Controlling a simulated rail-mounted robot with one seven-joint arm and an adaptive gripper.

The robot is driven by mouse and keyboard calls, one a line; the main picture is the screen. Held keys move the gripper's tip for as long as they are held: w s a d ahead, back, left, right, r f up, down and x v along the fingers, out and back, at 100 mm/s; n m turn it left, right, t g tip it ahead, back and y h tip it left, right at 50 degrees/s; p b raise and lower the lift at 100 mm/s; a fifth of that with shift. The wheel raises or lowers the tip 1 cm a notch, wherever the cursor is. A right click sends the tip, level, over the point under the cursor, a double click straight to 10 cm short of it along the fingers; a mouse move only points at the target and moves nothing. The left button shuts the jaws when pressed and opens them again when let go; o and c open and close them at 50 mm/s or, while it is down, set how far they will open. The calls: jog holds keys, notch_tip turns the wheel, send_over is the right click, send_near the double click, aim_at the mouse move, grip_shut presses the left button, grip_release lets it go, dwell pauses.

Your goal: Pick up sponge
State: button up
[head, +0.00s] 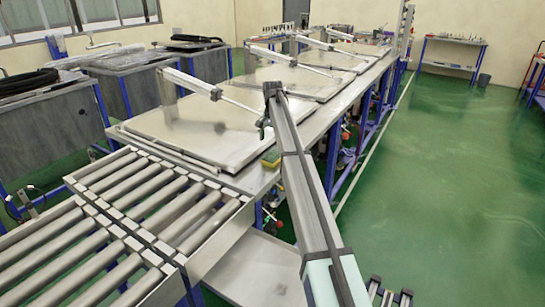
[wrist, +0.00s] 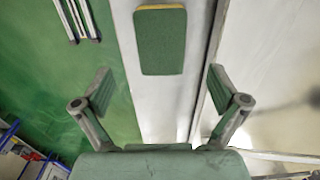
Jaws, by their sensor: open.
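The sponge (wrist: 160,42) has a dark green top and a thin yellow edge. It lies flat on the pale strip along the table's edge, in the upper middle of the wrist view. In the head view the sponge (head: 270,159) is small, just left of my arm, at the near right corner of the steel plate. My gripper (wrist: 160,88) is open and empty, with its two fingers wide apart. The sponge lies beyond the fingertips, roughly centred between them and apart from both. In the head view my gripper is mostly hidden by my arm.
A steel plate (head: 195,125) lies on the table beside the sponge; its raised edge (wrist: 208,80) runs close by in the wrist view. A roller conveyor (head: 120,235) stands at the near left. White lid struts (head: 195,84) rise above the plates. The green floor (head: 450,180) is open at right.

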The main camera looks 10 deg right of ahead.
aim_at(272, 155)
jog(key=shift+f+p, duration=1.4)
jog(key=shift+f, duration=2.35)
jog(key=c, duration=0.9)
jog(key=shift+o, duration=0.2)
jog(key=shift+w+r, duration=0.1)
jog(key=shift+r, duration=0.05)
notch_tip(272, 155, up, 20)
jog(key=b, duration=0.5)
jog(key=shift+o, duration=0.4)
jog(key=c, duration=0.4)
